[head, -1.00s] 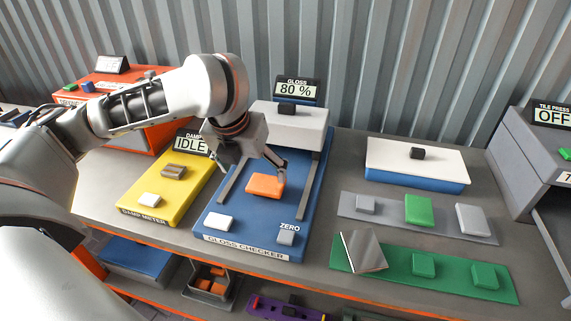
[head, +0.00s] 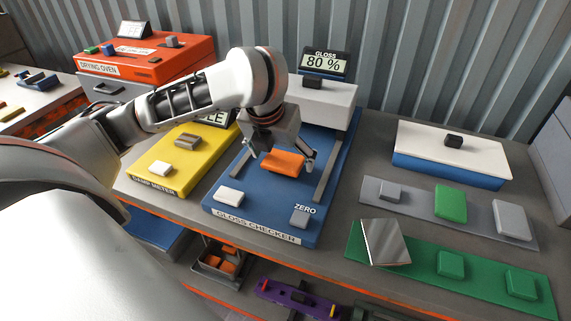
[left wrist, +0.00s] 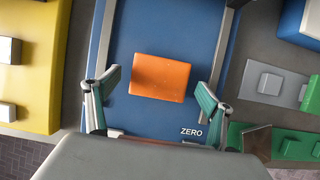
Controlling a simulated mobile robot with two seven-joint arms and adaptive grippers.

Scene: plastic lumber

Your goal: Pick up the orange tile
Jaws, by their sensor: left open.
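The orange tile (head: 283,163) lies on the blue bed of the gloss checker (head: 262,217), between its two grey rails. In the left wrist view the orange tile (left wrist: 160,77) shows whole, a little beyond the fingertips. My left gripper (head: 281,158) is open over the gloss checker, with its fingers to the left and right of the tile. The gloss display (head: 326,64) reads 80 %. My right gripper is not in view.
The yellow damp meter (head: 166,177) stands left of the gloss checker. On the right are a grey strip (head: 470,212) and a green strip (head: 405,281) with tiles. A white-topped blue box (head: 425,140) stands behind them. A bin of orange pieces (head: 220,265) sits below the counter.

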